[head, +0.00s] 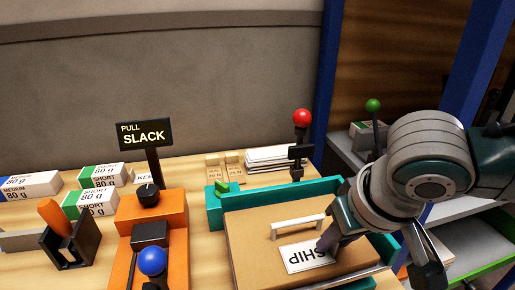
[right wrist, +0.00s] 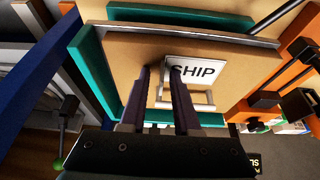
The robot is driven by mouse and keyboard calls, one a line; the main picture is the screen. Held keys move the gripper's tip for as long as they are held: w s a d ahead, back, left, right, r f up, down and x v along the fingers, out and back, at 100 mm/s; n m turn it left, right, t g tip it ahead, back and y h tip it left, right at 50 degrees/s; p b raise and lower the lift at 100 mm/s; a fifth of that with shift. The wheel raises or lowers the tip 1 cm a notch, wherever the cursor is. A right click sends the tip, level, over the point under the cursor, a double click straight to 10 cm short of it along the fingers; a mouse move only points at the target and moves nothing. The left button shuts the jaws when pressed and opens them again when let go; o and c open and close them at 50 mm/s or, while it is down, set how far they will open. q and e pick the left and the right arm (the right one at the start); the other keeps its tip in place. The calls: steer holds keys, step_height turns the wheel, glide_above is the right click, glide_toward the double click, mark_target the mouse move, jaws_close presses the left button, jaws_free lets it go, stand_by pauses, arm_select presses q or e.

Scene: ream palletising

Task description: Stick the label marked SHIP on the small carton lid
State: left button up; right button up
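The white label marked SHIP (head: 304,257) lies flat against the brown carton lid (head: 248,247), in front of the white handle (head: 298,227). The label also shows in the right wrist view (right wrist: 195,72), squared to the handle. My right gripper (head: 331,241) reaches down over the label's right edge in the head view. In the right wrist view its two dark fingers (right wrist: 160,76) stand apart with a gap between them, and one overlaps part of the label. I cannot tell whether the fingertips touch the label or lid. My left gripper is not in view.
A teal frame (head: 215,211) surrounds the lid. An orange fixture (head: 160,212) with a blue knob (head: 152,262) stands left, below the PULL SLACK sign (head: 144,134). A red-knobbed lever (head: 302,118) stands behind. Short and medium ream packs (head: 98,175) lie at the far left.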

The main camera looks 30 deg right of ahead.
steer(key=shift+o, duration=0.2)
steer(key=shift+r, duration=0.1)
steer(key=shift+s+a+r, duration=0.1)
steer(key=shift+s+r, duration=0.05)
steer(key=shift+r, duration=0.2)
steer(key=d+p+v, duration=0.1)
steer(key=p+v, duration=0.1)
steer(key=v, duration=0.6)
steer(key=s+a+f+n+y, duration=0.1)
steer(key=s+a+n+y, duration=0.2)
steer(key=a, duration=0.5)
steer(key=s+d+n+h+p, duration=0.1)
steer(key=s+n+h, duration=0.1)
steer(key=s, duration=0.7)
step_height(320, 180, up, 35)
steer(key=p, duration=3.5)
steer(key=shift+w+f+g, duration=0.15)
steer(key=shift+w+g, duration=0.15)
steer(key=shift+w, duration=0.1)
